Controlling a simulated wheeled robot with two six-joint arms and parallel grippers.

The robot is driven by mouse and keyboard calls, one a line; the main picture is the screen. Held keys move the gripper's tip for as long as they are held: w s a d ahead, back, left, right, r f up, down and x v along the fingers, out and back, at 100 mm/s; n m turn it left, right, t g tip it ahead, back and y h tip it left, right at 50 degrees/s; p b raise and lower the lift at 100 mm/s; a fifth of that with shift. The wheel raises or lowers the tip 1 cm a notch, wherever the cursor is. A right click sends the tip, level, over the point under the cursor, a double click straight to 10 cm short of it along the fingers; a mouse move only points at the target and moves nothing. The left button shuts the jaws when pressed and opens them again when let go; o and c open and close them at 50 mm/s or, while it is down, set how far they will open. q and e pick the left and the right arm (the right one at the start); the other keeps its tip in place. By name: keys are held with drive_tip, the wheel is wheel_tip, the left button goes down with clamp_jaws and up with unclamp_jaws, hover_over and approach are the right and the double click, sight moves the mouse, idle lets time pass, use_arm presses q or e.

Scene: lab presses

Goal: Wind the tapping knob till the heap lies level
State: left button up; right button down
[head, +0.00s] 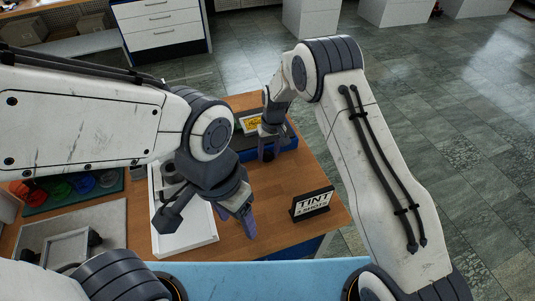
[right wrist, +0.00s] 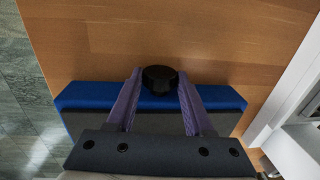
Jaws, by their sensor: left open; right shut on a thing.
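The blue and black device (head: 287,141) stands at the back of the wooden table, with a small lit panel (head: 252,123) showing a yellow patch. Its round black knob (right wrist: 160,78) sticks out past the blue edge in the right wrist view. My right gripper (head: 270,147) is at the device, its purple fingers on both sides of the knob, shut on it. My left gripper (head: 237,219) is open and empty above the table, by the right edge of a white tray (head: 196,240). I cannot make out whether the heap lies level.
A black sign reading "TINT" and "SHOTS" (head: 312,204) stands at the table's right side. Red, green and blue cups (head: 84,184) stand on a green mat at the left. A grey board (head: 110,213) lies at the front left. Bare wood (head: 273,189) shows between tray and sign.

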drive_tip(key=shift+w+d+f+g+y+b, duration=0.1)
drive_tip(key=shift+d+f+g+y+b, duration=0.1)
drive_tip(key=shift+y+b, duration=0.35)
drive_tip(key=shift+d+f+g+y+b, duration=0.1)
drive_tip(key=shift+g+y+b, duration=0.1)
drive_tip(key=shift+y+b, duration=0.35)
drive_tip(key=shift+r+y+b, duration=0.2)
drive_tip(key=shift+y+b, duration=0.4)
drive_tip(key=shift+b, duration=0.35)
drive_tip(key=shift+c, duration=1.5)
unclamp_jaws()
drive_tip(key=shift+r, duration=0.1)
drive_tip(key=b+v, duration=0.2)
drive_tip(key=v, duration=0.8)
drive_tip(key=shift+w+d, duration=0.2)
drive_tip(key=shift+r, duration=0.15)
